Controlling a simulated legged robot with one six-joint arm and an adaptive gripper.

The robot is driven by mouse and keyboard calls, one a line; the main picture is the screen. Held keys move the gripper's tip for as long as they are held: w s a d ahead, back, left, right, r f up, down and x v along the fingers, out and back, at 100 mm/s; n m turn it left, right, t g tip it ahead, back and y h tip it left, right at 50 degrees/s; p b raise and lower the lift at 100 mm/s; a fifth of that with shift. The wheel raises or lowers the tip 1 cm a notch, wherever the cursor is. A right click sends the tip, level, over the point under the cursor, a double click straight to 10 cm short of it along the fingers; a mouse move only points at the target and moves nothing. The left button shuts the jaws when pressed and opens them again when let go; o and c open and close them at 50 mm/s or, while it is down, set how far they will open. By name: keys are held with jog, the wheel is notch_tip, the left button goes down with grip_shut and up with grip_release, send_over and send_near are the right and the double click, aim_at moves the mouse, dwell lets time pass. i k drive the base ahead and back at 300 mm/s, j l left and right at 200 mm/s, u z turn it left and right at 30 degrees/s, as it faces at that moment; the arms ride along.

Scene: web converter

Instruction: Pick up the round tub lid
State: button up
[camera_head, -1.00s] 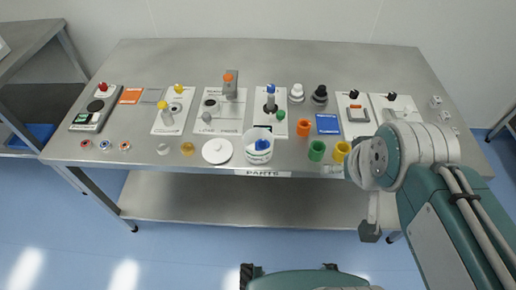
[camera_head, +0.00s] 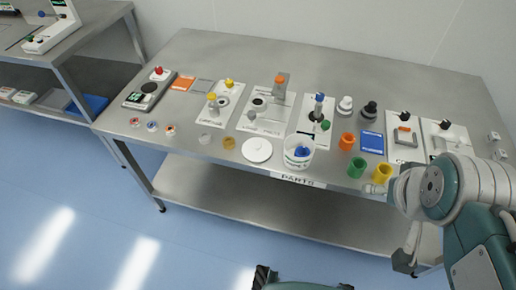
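The round tub lid (camera_head: 257,150) is a white disc with a small raised knob. It lies flat near the front edge of the steel table (camera_head: 330,62), just left of a white tub (camera_head: 291,163). The tub is open and holds something blue. My arm stands at the right of the picture, well to the right of the lid. My gripper (camera_head: 404,262) hangs below the wrist, in front of the table and apart from everything. It is small and dark here, and its fingers cannot be made out.
A green cup (camera_head: 356,168) and a yellow cup (camera_head: 381,173) stand right of the tub. A clear puck (camera_head: 205,138) and an amber puck (camera_head: 229,143) lie left of the lid. Fixture plates and bottles stand behind. Another bench (camera_head: 85,50) is at the left.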

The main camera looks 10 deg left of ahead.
aim_at(256, 149)
jog(key=i+j+u, duration=0.1)
jog(key=j, duration=0.25)
jog(key=i+j+u, duration=0.15)
jog(key=j, duration=0.25)
jog(key=i+j+u, duration=0.1)
jog(key=j, duration=0.25)
jog(key=i+j+u, duration=0.1)
jog(key=i+j, duration=0.1)
jog(key=j, duration=0.1)
